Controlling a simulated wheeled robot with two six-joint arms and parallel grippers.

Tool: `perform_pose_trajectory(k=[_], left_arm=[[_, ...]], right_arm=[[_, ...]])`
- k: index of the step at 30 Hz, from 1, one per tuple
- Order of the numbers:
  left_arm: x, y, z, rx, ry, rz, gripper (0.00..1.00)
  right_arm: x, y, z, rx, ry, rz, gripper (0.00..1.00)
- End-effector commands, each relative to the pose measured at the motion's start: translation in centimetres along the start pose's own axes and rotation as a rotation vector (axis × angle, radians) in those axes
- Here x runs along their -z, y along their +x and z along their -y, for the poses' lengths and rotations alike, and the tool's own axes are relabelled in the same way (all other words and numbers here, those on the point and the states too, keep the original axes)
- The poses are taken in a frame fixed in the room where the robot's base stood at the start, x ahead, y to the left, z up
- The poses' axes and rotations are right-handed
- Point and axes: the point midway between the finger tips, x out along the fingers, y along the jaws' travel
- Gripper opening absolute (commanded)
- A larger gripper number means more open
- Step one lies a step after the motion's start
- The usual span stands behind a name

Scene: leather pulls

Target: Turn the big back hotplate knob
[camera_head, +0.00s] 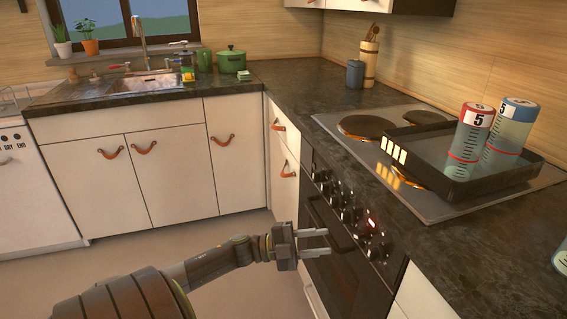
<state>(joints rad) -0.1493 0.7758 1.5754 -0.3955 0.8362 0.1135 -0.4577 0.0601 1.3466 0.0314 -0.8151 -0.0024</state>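The stove's front panel carries a slanted row of several dark knobs (347,215) with light rims. I cannot tell which knob belongs to the big back hotplate. On the cooktop (335,121), a large round hotplate (367,127) is bare; another hotplate (425,117) is partly hidden by the tray. My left gripper (329,242) is in front of the oven door, below and left of the right-hand knobs. Its two fingers are apart with nothing between them. My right gripper is not in view.
A black tray (474,190) with two measuring bottles, red-capped (468,140) and blue-capped (508,135), stands on the cooktop. The oven handle (325,222) is close to my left gripper. The floor (235,240) to its left is clear.

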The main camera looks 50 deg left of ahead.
Motion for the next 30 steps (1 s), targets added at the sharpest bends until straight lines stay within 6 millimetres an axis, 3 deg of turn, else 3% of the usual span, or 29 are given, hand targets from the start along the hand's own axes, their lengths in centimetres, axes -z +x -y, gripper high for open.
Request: perform_pose_trajectory(k=[6,12,18,30], left_arm=[[-0.1,-5.4,-0.1,-0.004,-0.001,0.004,0.34],[-0.1,-8.4,0.0,-0.001,-0.001,0.003,0.34],[0.0,-9.6,0.0,0.0,0.001,0.002,0.34],[0.0,-9.6,0.0,0.001,0.0,0.0,0.34]], right_arm=[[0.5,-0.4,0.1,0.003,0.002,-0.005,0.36],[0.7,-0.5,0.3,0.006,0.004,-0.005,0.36],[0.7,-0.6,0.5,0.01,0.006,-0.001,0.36],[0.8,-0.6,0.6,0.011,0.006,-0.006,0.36]])
